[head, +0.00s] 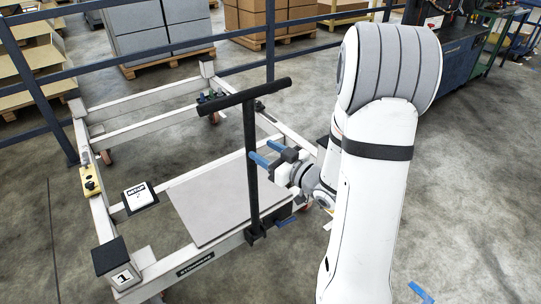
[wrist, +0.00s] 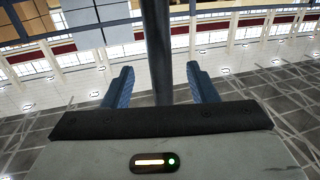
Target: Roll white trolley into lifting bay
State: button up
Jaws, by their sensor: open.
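The white trolley (head: 140,122) is an open, pale frame on casters, left of my arm in the head view. A grey plate (head: 215,198) lies on its near part. A black T-shaped handle (head: 251,140) stands upright from its near side. My gripper (head: 260,151) is at the handle's upright post, below the crossbar. In the wrist view the dark post (wrist: 157,40) appears between the two blue fingers of my gripper (wrist: 160,67), with a gap on each side. The gripper is open. I cannot make out the lifting bay with certainty.
A dark blue railing (head: 130,68) runs behind and left of the trolley, with grey boxes (head: 160,28) and cartons on pallets beyond. A blue floor mark (head: 420,292) lies at the bottom right. Open concrete floor (head: 470,180) is to the right. Workbenches stand at the upper right.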

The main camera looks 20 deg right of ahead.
aim_at(254, 145)
jog(key=x, duration=0.6)
jog(key=shift+c, duration=0.5)
grip_shut()
dwell(0.9)
